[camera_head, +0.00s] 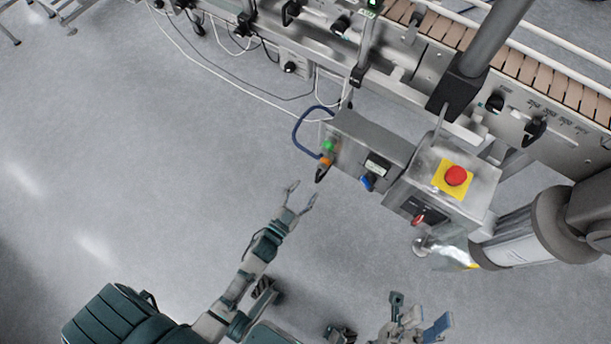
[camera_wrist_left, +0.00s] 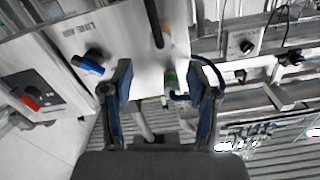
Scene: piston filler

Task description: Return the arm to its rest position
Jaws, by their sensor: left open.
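My left gripper (camera_head: 302,192) is open and empty, with its two fingers spread. It is below and left of a grey control box (camera_head: 362,143), apart from it in the head view. In the left wrist view the open fingers of my left gripper (camera_wrist_left: 163,80) frame the box's front, with nothing between them. My right gripper (camera_head: 415,318) is at the bottom edge of the head view, partly cut off; its finger opening is unclear.
The box carries a green light (camera_head: 327,146) and a blue knob (camera_head: 367,183). Beside it are a red emergency stop (camera_head: 456,175) on yellow and a red-handled switch (camera_head: 418,220). A conveyor (camera_head: 530,72) runs across the upper right. The floor at left (camera_head: 130,150) is clear.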

